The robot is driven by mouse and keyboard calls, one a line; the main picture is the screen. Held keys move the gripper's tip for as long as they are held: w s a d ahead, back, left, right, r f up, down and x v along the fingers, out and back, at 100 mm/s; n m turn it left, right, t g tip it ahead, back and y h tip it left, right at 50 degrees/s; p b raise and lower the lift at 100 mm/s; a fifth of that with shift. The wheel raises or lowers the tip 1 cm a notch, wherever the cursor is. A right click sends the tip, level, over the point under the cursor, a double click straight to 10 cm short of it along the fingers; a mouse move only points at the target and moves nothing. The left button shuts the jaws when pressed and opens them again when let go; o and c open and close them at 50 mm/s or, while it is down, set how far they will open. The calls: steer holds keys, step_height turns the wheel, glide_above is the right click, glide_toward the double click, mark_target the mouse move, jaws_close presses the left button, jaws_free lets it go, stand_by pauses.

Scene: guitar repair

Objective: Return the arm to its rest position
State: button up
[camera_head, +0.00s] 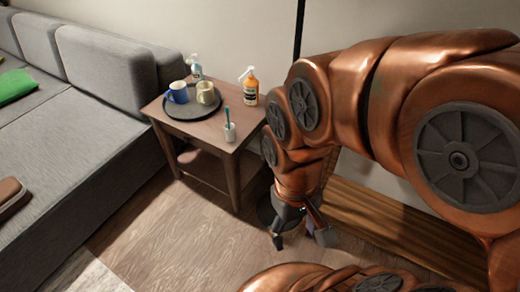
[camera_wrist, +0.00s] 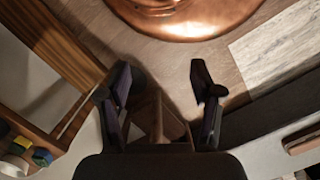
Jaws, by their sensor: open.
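My copper arm (camera_head: 345,95) fills the right side of the head view, bent over and down. My gripper (camera_head: 302,238) hangs at its end, pointing down above the floor to the right of the side table (camera_head: 215,128). Its two dark fingers are spread apart with nothing between them. In the wrist view my gripper (camera_wrist: 160,82) shows the same open fingers, with wood floor and part of a brown wooden piece behind them. My own copper base is at the top of that view.
A grey sofa (camera_head: 75,130) is left. Floor (camera_head: 165,235) is clear in front.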

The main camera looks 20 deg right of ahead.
step_height(320, 180, up, 10)
steer(key=p, duration=1)
steer(key=shift+r, duration=0.2)
steer(key=shift+w, duration=0.1)
steer(key=shift+c, duration=0.3)
